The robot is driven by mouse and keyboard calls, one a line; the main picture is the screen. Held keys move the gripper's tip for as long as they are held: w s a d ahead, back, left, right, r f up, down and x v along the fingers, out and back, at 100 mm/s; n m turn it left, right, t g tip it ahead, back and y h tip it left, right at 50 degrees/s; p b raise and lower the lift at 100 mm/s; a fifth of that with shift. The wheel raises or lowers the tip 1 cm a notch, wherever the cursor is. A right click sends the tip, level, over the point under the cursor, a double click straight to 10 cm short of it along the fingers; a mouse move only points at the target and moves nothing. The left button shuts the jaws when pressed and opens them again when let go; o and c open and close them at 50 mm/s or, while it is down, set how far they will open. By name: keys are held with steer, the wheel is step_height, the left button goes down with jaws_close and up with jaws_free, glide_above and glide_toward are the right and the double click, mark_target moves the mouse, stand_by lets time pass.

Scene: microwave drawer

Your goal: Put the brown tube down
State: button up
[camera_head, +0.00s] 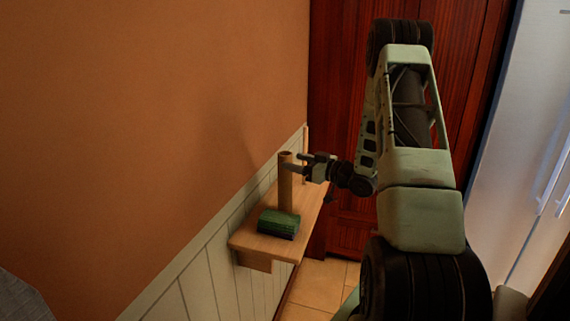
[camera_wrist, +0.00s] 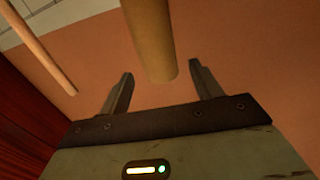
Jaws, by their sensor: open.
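The brown tube (camera_head: 285,185) stands upright on the small wooden shelf (camera_head: 262,243) against the wall, behind a green block-like object (camera_head: 278,223). My gripper (camera_head: 297,163) is at the height of the tube's upper part, on its right side. In the wrist view the tube (camera_wrist: 150,35) shows between my two open fingers (camera_wrist: 161,68), with a gap on each side. The fingers do not appear to touch it. The tube's foot is partly hidden by the green object in the head view.
A thin light wooden post (camera_head: 305,150) rises behind the tube and shows in the wrist view (camera_wrist: 42,48). A dark red wooden cabinet (camera_head: 340,100) stands behind the shelf. A pale fridge-like appliance (camera_head: 510,130) is at the right. Tiled floor (camera_head: 320,282) lies in front.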

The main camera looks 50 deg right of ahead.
steer(key=s, duration=0.3)
steer(key=s+b, duration=0.1)
steer(key=s, duration=0.1)
steer(key=shift+s+d, duration=0.3)
steer(key=shift+d, duration=0.05)
stand_by(0.3)
